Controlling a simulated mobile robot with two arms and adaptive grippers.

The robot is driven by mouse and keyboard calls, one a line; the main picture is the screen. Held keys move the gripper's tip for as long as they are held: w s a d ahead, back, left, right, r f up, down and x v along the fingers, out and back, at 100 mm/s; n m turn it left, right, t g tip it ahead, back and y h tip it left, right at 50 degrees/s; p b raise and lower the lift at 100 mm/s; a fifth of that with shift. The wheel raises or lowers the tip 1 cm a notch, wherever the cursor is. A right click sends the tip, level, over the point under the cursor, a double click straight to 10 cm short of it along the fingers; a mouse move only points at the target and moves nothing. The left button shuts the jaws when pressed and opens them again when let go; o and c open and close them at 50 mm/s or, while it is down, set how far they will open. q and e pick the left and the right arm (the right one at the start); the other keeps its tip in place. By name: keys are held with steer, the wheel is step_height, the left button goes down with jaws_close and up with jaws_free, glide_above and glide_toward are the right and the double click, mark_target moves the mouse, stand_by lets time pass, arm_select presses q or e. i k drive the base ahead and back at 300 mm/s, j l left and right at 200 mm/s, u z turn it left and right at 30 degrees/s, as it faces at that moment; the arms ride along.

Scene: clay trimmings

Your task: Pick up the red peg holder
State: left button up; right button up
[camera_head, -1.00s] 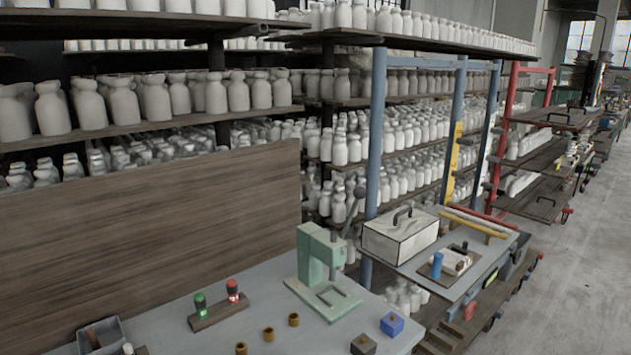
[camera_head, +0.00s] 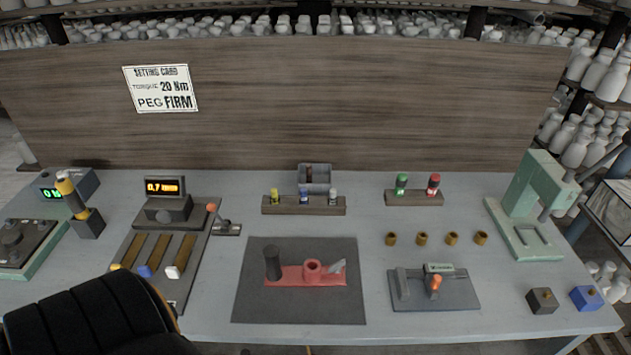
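A red-capped peg holder (camera_head: 433,184) stands upright at the right end of a small brown wooden rack (camera_head: 413,199), at the back of the grey bench. A similar green-capped one (camera_head: 401,184) stands at the rack's left end. A red fixture (camera_head: 305,274) with a raised ring lies on a dark mat (camera_head: 340,307) at the bench's front middle, with a dark upright cylinder (camera_head: 272,262) at its left end. Neither of my grippers shows in the head view.
Several brass rings (camera_head: 422,239) stand right of the mat. A grey fixture (camera_head: 457,291) with an orange-tipped lever lies before them. A green press (camera_head: 538,195) is at right. A black ribbed shape (camera_head: 90,318) covers the front left. A setting card (camera_head: 160,88) hangs behind.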

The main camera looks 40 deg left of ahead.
mark_target(310, 274)
steer(key=u, duration=1.3)
